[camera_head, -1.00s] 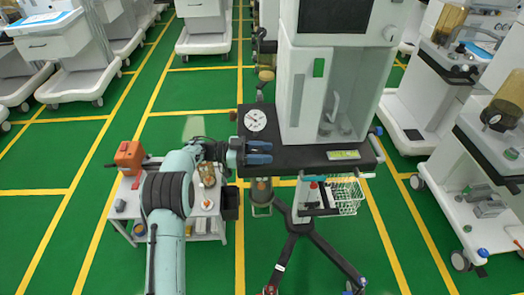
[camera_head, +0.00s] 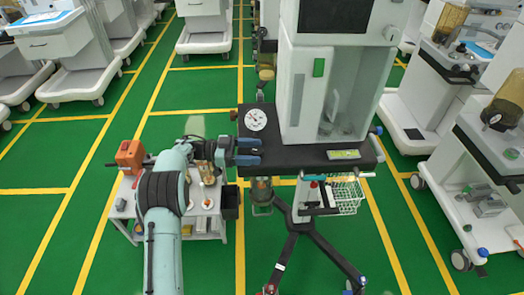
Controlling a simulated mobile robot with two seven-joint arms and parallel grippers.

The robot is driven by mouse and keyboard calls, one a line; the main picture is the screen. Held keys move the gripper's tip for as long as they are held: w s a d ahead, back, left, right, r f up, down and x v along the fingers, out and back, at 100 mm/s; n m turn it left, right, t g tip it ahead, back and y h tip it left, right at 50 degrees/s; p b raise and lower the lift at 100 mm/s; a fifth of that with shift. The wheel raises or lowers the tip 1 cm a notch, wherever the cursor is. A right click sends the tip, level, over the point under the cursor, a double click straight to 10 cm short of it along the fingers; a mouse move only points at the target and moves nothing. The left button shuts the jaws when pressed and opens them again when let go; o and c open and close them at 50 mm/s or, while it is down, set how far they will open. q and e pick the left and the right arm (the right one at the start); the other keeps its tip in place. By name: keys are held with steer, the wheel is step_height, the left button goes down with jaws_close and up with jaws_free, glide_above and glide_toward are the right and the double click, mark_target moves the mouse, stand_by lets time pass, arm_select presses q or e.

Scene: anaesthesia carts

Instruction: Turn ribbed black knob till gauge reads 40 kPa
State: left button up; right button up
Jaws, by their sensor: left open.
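The round white gauge (camera_head: 256,119) stands at the left end of the dark cart top (camera_head: 290,157). Its dial is too small to read. A small black part (camera_head: 233,115) sticks out at the cart top's left edge beside the gauge. I cannot tell whether it is the ribbed knob. My left gripper (camera_head: 249,151) is open, its two blue fingers pointing right over the left end of the cart top, just below the gauge in the picture. Nothing shows between the fingers. The gripper and wrist hide part of the cart's left edge. My right gripper is not in view.
A tall grey-white machine (camera_head: 300,85) stands on the cart top. A wire basket (camera_head: 346,196) hangs below it. A low white table (camera_head: 203,225) with an orange device (camera_head: 130,155) is at the left. Other carts stand right and behind; green floor lies open between.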

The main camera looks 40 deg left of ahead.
arm_select(q)
steer(key=v, duration=0.9)
steer(key=shift+s+a, duration=0.15)
steer(key=shift+a, duration=0.1)
steer(key=shift+r, duration=0.1)
